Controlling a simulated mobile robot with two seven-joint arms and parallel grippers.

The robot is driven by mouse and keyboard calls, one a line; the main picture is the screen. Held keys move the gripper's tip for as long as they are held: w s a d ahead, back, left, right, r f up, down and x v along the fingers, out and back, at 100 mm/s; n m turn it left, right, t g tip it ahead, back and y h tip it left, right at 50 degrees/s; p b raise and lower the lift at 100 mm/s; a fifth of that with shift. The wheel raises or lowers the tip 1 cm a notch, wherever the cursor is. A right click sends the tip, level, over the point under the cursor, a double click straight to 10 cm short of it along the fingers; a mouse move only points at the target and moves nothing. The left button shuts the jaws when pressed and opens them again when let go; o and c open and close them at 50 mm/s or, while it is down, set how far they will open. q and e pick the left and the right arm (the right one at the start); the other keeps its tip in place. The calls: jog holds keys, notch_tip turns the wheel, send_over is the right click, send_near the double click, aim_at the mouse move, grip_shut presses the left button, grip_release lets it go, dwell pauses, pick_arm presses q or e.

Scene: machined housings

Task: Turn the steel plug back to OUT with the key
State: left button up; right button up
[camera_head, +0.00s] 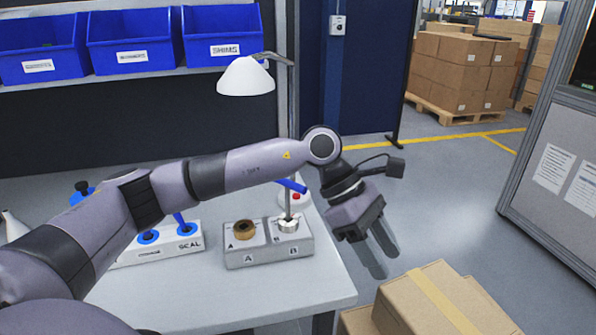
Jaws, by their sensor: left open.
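A grey block (268,256) marked A and B sits near the right end of the table. A brass plug (245,230) is in position A and the steel plug (287,225) is in position B. A key with a blue handle (291,186) and a thin upright shank appears to stand in the steel plug; its upper part is close under my left forearm. Any OUT mark is too small to read. My left gripper (384,260) is open and empty, right of the block and apart from it, fingers pointing down past the table's right edge. My right gripper is not in view.
A red button (296,196) is behind the grey block. A lamp (246,77) hangs above. Cardboard boxes (440,305) stand at the front right.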

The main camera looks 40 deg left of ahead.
aim_at(301, 186)
pick_arm(q)
jog(key=w+a+r+y, duration=0.1)
jog(key=a+r+y, duration=0.1)
jog(key=a, duration=0.4)
jog(key=w+a+r+t+y, duration=0.1)
jog(key=a+r+y, duration=0.1)
jog(key=a, duration=0.4)
jog(key=w+a+r+t+y+b, duration=0.1)
jog(key=a+r+y, duration=0.2)
jog(key=a, duration=0.3)
jog(key=shift+w+a+m+y, duration=0.3)
jog(key=shift+w+m+y, duration=0.05)
jog(key=shift+m+y, duration=0.05)
jog(key=shift+a, duration=0.15)
jog(key=shift+w+f+p, duration=0.15)
jog(key=shift+w+f, duration=0.1)
jog(key=shift+f, duration=0.9)
jog(key=shift+w+f+p, duration=0.1)
jog(key=shift+w+f, duration=0.1)
jog(key=shift+f, duration=0.95)
jog(key=shift+w+f+p, duration=0.15)
jog(key=shift+w+f, duration=0.1)
jog(key=shift+f, duration=0.9)
grip_shut()
jog(key=shift+n+y, duration=0.3)
jog(key=shift+n, duration=1.2)
